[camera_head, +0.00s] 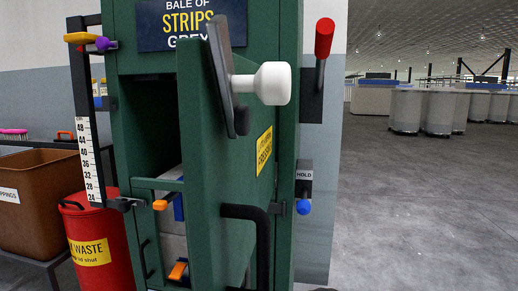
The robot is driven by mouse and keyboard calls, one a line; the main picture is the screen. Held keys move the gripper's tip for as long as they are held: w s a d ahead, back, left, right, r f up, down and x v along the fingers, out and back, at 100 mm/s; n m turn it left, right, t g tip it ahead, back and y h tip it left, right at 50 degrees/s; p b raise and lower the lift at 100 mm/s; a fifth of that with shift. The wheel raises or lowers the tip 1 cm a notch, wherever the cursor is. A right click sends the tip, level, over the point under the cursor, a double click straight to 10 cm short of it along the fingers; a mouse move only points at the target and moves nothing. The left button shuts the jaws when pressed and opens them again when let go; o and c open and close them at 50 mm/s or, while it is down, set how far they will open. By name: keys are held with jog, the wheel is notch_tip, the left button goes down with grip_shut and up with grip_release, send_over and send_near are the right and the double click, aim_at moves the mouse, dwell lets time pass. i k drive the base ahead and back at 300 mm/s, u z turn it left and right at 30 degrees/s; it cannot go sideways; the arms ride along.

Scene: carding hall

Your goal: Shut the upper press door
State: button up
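The upper press door (230,170) is a green panel that stands ajar, swung out from the green press (285,60). Its free edge points towards me, and a dark gap (152,120) shows left of it. Its outer face carries a yellow label (264,150) and a bent black handle (262,240). The door hides much of the opening. The door's lower end is not clear. My gripper is not in view.
A red-handled lever (324,38) and a "HOLD" lever with a blue knob (304,207) are at the press's right. A red waste bin (95,240) and a brown container (40,200) stand left. Open grey floor (420,220) lies right, with pale drums (440,112) far back.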

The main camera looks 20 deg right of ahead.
aim_at(229, 183)
jog(key=z, duration=0.15)
jog(key=k, duration=1.05)
jog(key=u, duration=0.35)
